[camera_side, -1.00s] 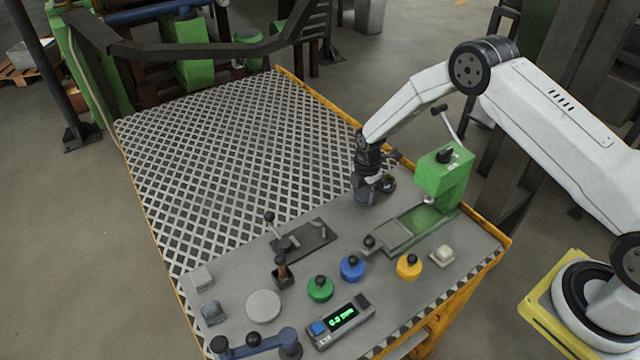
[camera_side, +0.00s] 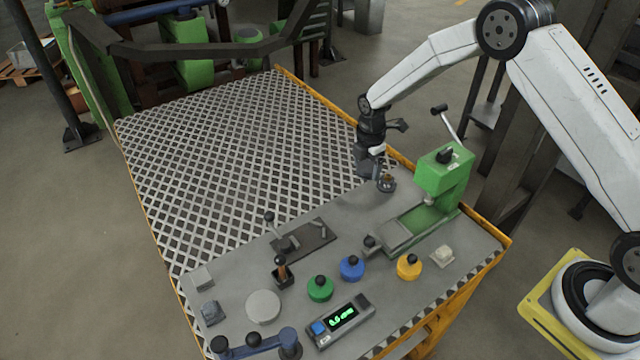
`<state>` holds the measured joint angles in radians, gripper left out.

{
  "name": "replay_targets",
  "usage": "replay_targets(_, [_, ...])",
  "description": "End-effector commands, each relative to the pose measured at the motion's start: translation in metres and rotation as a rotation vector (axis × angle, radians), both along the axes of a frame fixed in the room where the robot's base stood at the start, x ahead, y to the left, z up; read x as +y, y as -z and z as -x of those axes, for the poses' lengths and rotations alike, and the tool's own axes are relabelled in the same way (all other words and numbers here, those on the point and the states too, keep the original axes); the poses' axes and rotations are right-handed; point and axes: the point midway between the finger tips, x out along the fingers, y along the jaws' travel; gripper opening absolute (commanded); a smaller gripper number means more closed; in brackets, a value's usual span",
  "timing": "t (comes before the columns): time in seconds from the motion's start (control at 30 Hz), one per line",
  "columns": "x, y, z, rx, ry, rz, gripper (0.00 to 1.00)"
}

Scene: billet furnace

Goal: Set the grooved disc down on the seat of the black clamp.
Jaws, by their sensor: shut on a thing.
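My gripper (camera_side: 368,168) is raised above the far right part of the bench top, near the edge of the mesh. It is shut on a dark grey piece that I take for the grooved disc (camera_side: 366,166). The fingers and the small size hide most of it, and I cannot make out the groove. The black clamp (camera_side: 312,240) is a dark flat plate with a ball-ended lever, lying on the bench at front left of my gripper. The held piece is well apart from it.
A small dark dish (camera_side: 387,185) stands just right of my gripper. A green press (camera_side: 442,175) stands right of that. Green (camera_side: 320,289), blue (camera_side: 352,268) and yellow (camera_side: 409,267) knobbed pieces, a display box (camera_side: 340,320) and a pale disc (camera_side: 263,306) occupy the front.

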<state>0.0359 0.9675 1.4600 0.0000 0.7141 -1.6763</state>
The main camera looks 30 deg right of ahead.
Motion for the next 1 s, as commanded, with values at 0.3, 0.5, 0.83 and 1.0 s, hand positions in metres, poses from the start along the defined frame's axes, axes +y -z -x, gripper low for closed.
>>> replay_targets(0.3, [0.000,-0.001,-0.001,-0.002,0.000,0.000,0.00])
replay_targets(0.5, [0.001,-0.001,0.000,-0.002,-0.002,0.000,0.00])
replay_targets(0.83, [0.034,-0.009,0.018,-0.003,-0.043,0.000,0.00])
replay_targets(1.0, [0.067,-0.017,0.043,-0.002,-0.087,0.000,0.00])
